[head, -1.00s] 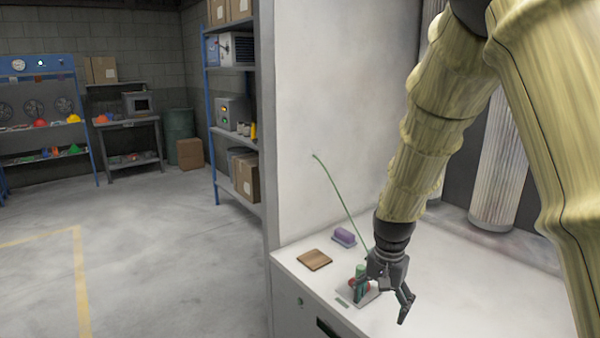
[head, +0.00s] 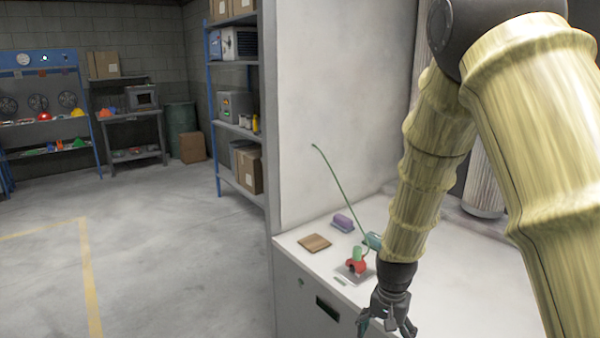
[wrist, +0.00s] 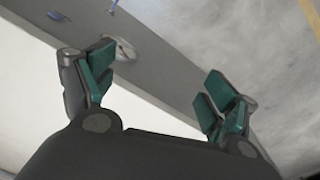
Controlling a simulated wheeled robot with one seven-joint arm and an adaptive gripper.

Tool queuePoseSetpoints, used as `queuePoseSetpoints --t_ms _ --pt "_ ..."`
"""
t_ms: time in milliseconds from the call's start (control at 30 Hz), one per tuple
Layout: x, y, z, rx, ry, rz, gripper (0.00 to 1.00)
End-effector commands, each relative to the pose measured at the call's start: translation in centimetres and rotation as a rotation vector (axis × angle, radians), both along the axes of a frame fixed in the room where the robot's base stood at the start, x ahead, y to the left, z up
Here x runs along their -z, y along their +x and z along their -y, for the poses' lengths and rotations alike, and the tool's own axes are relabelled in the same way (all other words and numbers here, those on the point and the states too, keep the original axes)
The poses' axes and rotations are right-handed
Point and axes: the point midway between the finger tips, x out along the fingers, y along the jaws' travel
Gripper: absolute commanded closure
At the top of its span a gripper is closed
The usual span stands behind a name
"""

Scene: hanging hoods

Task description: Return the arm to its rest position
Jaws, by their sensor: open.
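My gripper (head: 386,322) hangs low at the front edge of the white counter (head: 450,262), at the bottom of the head view. My arm reaches down to it from the upper right. In the wrist view my gripper (wrist: 158,92) has its green-padded fingers spread wide, with nothing between them. On the counter, left of and behind my gripper, stands a red and green object (head: 356,264) on a small grey plate.
A brown square block (head: 315,243) and a purple block (head: 343,222) lie on the counter. A thin green rod (head: 338,185) rises at a slant. A white panel (head: 330,110) stands behind. Shelves (head: 238,125) stand left, and the concrete floor (head: 180,260) is clear.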

Motion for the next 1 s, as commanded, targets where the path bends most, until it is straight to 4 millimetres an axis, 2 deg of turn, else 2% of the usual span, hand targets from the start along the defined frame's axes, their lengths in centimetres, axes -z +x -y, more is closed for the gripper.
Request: queuePoseSetpoints --t_ms 167,267,400,600,800,1000 --pt "5.6 -2.6 0.7 -0.054 -0.007 -0.013 0.13" --pt "9.4 -4.9 1.1 -0.102 -0.010 -0.016 0.13" --pt "14.2 -8.7 1.6 -0.171 -0.014 -0.017 0.13" --pt "20.1 -14.9 2.1 -0.270 -0.012 -0.018 0.13" --pt "24.4 -21.6 2.4 -0.365 -0.004 -0.019 0.13" --pt "27.2 -28.2 2.4 -0.453 0.009 -0.015 0.13"
